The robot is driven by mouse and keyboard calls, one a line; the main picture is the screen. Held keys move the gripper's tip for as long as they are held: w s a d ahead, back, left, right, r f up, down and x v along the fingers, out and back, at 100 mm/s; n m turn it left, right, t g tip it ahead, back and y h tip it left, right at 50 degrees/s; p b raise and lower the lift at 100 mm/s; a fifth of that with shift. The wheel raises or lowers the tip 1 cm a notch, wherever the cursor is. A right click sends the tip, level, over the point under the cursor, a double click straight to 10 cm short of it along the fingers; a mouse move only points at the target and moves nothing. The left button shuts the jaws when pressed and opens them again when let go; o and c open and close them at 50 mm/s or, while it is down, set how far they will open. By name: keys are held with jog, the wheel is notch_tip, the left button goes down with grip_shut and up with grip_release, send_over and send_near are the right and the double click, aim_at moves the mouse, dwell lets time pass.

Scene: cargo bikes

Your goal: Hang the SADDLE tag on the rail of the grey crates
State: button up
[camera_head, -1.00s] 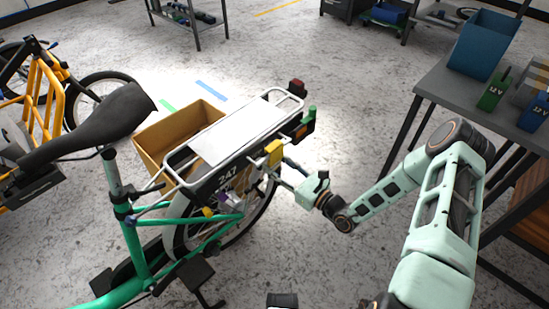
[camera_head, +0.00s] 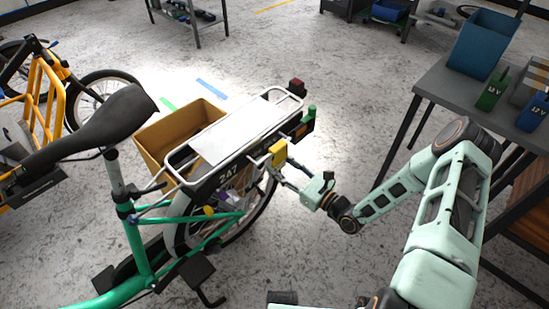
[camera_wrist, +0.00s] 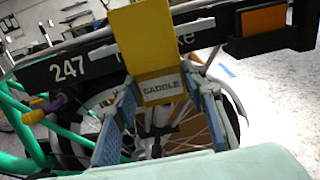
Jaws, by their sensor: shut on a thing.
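The yellow SADDLE tag (camera_wrist: 150,48) is in my gripper, with its white SADDLE label facing the wrist camera. My gripper (camera_wrist: 158,118) has a finger on each side of the tag's lower part and is shut on it. In the head view the tag (camera_head: 278,152) is upright beside the rear rack of the green bike, at the end of my gripper (camera_head: 284,168). In the wrist view it overlaps the black battery case marked 247; I cannot tell whether they touch. I cannot make out the grey crates or their rail for certain.
The green bike's silver rack (camera_head: 235,135) and black battery case (camera_wrist: 70,68) are close to my gripper. A tan box (camera_head: 165,140) is behind the rack. A grey table (camera_head: 450,95) with a blue bin (camera_head: 485,45) is at right. Open floor lies between the bike and table.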

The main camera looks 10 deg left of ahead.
jog(key=v, duration=0.6)
jog(key=shift+p, duration=0.45)
jog(key=shift+d, duration=0.1)
dwell(0.4)
jog(key=d+r, duration=0.6)
jog(key=r, duration=0.6)
jog(key=d+r, duration=0.7)
jog(key=r, duration=0.4)
notch_tip(320, 180, up, 20)
jog(key=m+t+h+p, duration=0.4)
jog(key=h+p, duration=0.1)
jog(key=p, duration=2.1)
jog(key=shift+m+t+p, duration=0.3)
jog(key=shift+m+t, duration=0.1)
jog(key=shift+f+h, duration=0.1)
jog(key=shift+h, duration=0.3)
